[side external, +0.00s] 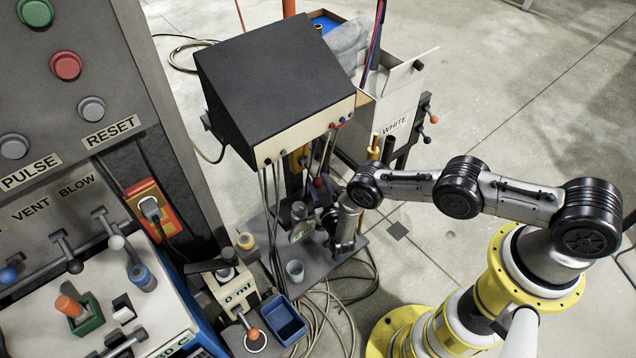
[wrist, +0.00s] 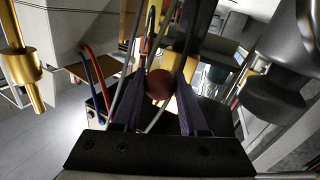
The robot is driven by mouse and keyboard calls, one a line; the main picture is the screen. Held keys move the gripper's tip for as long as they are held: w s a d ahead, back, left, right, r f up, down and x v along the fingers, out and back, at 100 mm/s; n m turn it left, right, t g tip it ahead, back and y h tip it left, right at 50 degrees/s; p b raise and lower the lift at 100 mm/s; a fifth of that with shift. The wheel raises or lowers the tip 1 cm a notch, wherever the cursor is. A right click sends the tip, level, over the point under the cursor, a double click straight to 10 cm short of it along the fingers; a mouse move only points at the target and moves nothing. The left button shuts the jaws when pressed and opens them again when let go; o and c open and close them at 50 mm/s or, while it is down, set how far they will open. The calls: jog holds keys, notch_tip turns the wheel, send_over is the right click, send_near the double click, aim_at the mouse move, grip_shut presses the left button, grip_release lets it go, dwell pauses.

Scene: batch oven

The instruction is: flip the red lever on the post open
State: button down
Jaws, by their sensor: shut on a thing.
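In the wrist view, the red lever's round dark-red knob (wrist: 159,84) sits between the two purple fingers of my gripper (wrist: 160,92). My gripper is shut on it. A yellow post (wrist: 178,104) shows just behind the knob. In the side view, my gripper (side external: 321,184) is under the front edge of the black-topped box, close to the yellow post (side external: 294,172). The knob cannot be made out there, and the lever's arm is mostly hidden, so its angle is unclear.
Hanging cables and tubes run close around the fingers. The black-topped box (side external: 270,75) overhangs my gripper. A brass fitting (wrist: 22,62) is at the wrist view's left and a large black cylinder (wrist: 275,85) at its right. A grey cup (side external: 295,270) and blue bin (side external: 276,320) stand lower down.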

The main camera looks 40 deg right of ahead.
aim_at(319, 181)
jog(key=shift+r, duration=0.15)
jog(key=shift+s+r+n+g+y, duration=0.15)
jog(key=shift+s+r+n+g, duration=0.1)
jog(key=shift+r+g, duration=0.35)
jog(key=shift+s+r+n+g+y, duration=0.15)
jog(key=shift+r+n+g, duration=0.2)
jog(key=shift+g, duration=0.35)
notch_tip(319, 181, up, 2)
jog(key=g, duration=0.1)
jog(key=g+y, duration=0.1)
jog(key=g, duration=0.1)
jog(key=shift+r+n, duration=0.25)
jog(key=shift+n, duration=0.05)
jog(key=shift+r+n+g, duration=0.3)
jog(key=shift+r+g, duration=0.45)
jog(key=shift+g, duration=0.35)
jog(key=shift+w+r+n+g, duration=0.2)
jog(key=shift+r+g, duration=0.2)
jog(key=shift+g, duration=0.3)
jog(key=shift+w+r+n+g, duration=0.15)
jog(key=shift+r+g, duration=0.25)
jog(key=shift+g, duration=0.3)
jog(key=shift+w+r, duration=0.15)
jog(key=shift+r, duration=0.05)
jog(key=shift+c, duration=2.2)
grip_release()
